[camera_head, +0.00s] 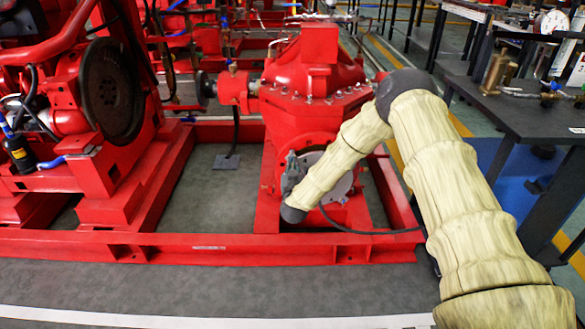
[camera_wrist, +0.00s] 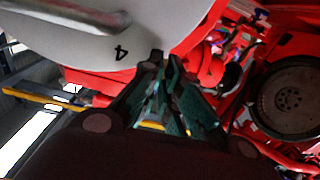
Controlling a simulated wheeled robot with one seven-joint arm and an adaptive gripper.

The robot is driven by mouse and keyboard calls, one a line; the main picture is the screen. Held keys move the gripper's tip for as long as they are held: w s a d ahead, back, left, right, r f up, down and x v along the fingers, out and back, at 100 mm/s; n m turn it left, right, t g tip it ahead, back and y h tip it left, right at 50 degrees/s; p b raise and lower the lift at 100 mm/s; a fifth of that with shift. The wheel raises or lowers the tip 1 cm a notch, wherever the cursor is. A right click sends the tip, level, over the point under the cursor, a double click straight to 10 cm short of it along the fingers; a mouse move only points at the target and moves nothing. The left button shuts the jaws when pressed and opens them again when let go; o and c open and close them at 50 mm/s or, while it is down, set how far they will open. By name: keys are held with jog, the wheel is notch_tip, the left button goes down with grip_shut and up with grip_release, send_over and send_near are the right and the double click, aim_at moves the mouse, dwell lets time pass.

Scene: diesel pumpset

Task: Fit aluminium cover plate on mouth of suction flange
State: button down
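The aluminium cover plate (camera_head: 343,183) is a pale grey disc at the suction flange (camera_head: 318,140) of the red pump, partly hidden behind my forearm. In the wrist view the plate (camera_wrist: 175,25) fills the top, with a "4" on its face and a grey bar-shaped handle (camera_wrist: 75,14). My gripper (camera_wrist: 161,62) has its dark fingers drawn together at the plate's lower edge, and looks shut on the rim. In the head view my gripper (camera_head: 291,168) is small, just left of the plate. Whether the plate touches the flange face cannot be told.
The red base frame (camera_head: 200,247) runs in front of the pump. An engine with a dark flywheel (camera_head: 112,92) stands at left. A dark workbench (camera_head: 530,115) with fittings is at right. Grey floor in front is clear.

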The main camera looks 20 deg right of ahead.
jog(key=shift+r+b+x, duration=0.15)
jog(key=shift+b+x, duration=0.15)
jog(key=shift+x, duration=0.9)
jog(key=shift+r+b+x, duration=0.15)
jog(key=shift+b+x, duration=0.15)
jog(key=shift+x, duration=0.9)
dwell(1.5)
jog(key=c, duration=1.6)
grip_release()
jog(key=shift+o, duration=0.4)
jog(key=shift+s+f, duration=0.2)
jog(key=shift+f, duration=0.2)
jog(key=o, duration=0.4)
jog(key=shift+o, duration=0.2)
jog(key=shift+r, duration=0.15)
jog(key=shift+s, duration=0.15)
jog(key=shift+p+v, duration=0.6)
jog(key=shift+v, duration=0.2)
jog(key=shift+p+v, duration=1.3)
jog(key=shift+v, duration=1.45)
